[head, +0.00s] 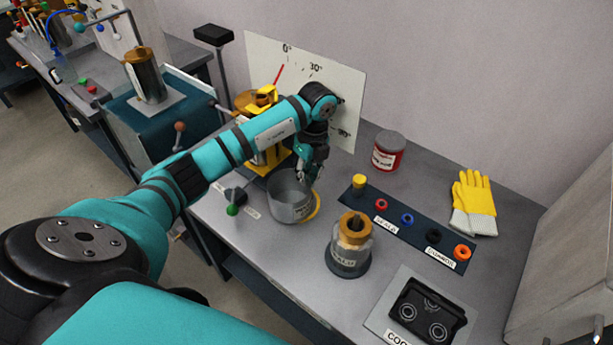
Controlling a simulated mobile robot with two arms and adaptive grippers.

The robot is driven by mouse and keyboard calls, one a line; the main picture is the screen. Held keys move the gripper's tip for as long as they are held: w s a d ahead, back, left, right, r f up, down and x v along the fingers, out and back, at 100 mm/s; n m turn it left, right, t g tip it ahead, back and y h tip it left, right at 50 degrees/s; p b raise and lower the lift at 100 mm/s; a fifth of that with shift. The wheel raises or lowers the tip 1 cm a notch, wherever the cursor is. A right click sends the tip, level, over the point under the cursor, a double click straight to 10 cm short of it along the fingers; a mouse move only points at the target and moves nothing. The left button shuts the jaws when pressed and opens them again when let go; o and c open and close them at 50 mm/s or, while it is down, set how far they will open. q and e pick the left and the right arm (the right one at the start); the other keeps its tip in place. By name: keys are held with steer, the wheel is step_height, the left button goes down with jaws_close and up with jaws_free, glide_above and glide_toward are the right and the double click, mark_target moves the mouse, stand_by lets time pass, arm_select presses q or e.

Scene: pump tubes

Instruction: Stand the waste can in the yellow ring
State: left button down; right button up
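The waste can (288,200) is a grey, open-topped metal can on the workbench, left of the middle. The yellow ring (314,212) shows as an arc at the can's lower right side. The rest of it is hidden by the can, so I cannot tell whether the can stands fully inside it or overlaps it. My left gripper (306,176) points down at the can's far right rim. Its fingers are small and dark there, and I cannot tell whether they are closed on the wall. My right gripper is not in view.
A glass vessel with a brass top (350,245) stands right of the can. A dark strip with coloured rings (405,222), a red-and-grey tin (388,151) and yellow gloves (473,203) lie further right. A yellow-framed pump (262,150) and angle board stand behind.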

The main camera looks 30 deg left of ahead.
arm_select(q)
steer(key=c, duration=1.5)
jaws_free()
steer(key=shift+f, duration=0.1)
steer(key=r+p, duration=0.4)
steer(key=r, duration=0.1)
steer(key=r+p, duration=0.1)
steer(key=r, duration=0.1)
steer(key=shift+w+d+r+p, duration=0.15)
steer(key=shift+w+r+p, duration=0.2)
steer(key=shift+w+p, duration=0.05)
